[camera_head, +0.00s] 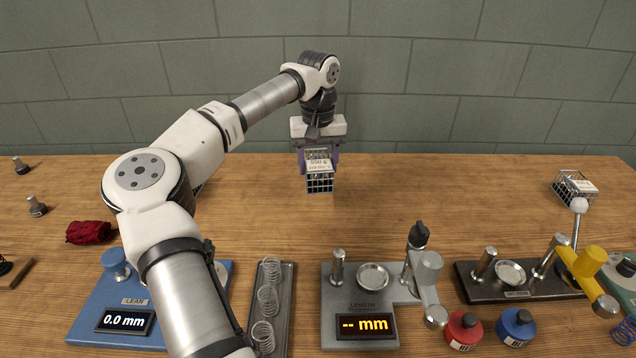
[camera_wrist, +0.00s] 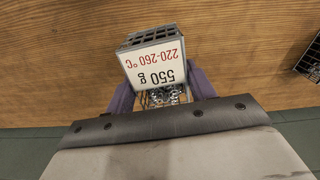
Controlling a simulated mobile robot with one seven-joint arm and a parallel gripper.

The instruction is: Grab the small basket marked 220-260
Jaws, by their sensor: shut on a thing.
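The small wire basket (camera_head: 319,182) is at the back middle of the table in the head view. Its white label faces up in the wrist view (camera_wrist: 156,62) and reads 550 g and 220-260 °C, upside down there. Coiled metal pieces show inside the basket. My gripper (camera_head: 319,160) points down from above with its purple fingers on either side of the basket, shut on it. In the wrist view the fingers of my gripper (camera_wrist: 160,92) flank the basket. I cannot tell whether the basket touches the table.
Another wire basket with a white label (camera_head: 573,187) stands at the far right. A blue LEAN device (camera_head: 125,310), a tray of springs (camera_head: 268,300), a grey LENGTH device (camera_head: 360,300) and red and blue bottles (camera_head: 463,330) line the front. A red cloth bundle (camera_head: 88,232) lies left. The table around the held basket is clear.

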